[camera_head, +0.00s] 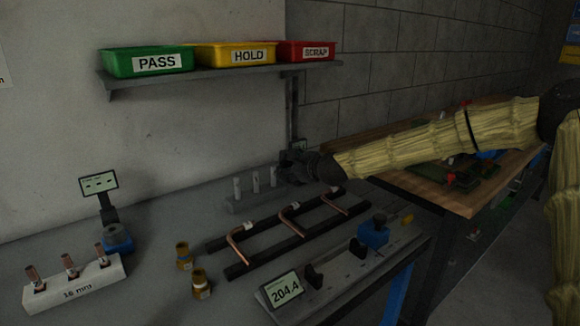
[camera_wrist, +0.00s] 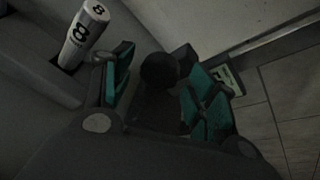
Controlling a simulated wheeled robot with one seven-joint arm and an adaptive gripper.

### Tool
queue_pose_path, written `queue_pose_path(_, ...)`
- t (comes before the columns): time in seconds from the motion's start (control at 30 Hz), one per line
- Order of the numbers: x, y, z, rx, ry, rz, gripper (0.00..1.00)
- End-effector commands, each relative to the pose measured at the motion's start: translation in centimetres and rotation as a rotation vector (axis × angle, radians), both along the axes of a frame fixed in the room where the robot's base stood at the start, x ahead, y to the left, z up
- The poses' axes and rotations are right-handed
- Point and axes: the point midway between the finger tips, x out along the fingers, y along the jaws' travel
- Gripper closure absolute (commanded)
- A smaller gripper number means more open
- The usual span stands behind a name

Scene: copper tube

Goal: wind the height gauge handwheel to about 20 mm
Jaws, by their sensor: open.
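The height gauge shows in the head view as a dark upright column (camera_head: 293,105) at the back of the bench, with a small readout (camera_head: 300,145) partly behind my gripper (camera_head: 293,168). In the wrist view a dark round knob (camera_wrist: 160,69), which looks like the handwheel, lies between the teal-padded fingers of my gripper (camera_wrist: 160,88). The fingers are open, with a gap visible on both sides of the knob. A corner of a pale green display (camera_wrist: 231,78) shows behind the right finger; its number cannot be read. In the head view the handwheel is hidden by my gripper.
A block with several silver cylinders (camera_head: 255,181) stands just left of my gripper; one cylinder marked 8 (camera_wrist: 86,35) is close to the left finger. A black rack with copper tubes (camera_head: 290,211) lies in front. A shelf (camera_head: 215,72) with bins is above left.

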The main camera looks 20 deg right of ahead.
Motion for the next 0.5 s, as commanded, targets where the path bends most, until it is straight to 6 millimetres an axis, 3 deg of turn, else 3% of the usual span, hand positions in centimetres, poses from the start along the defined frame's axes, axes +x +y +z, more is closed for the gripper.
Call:
queue_pose_path(0.3, 0.17, 0.03, -0.06, 0.001, 0.000, 0.000, 0.42)
queue_pose_path(0.5, 0.15, 0.03, -0.05, 0.001, 0.000, 0.000, 0.79)
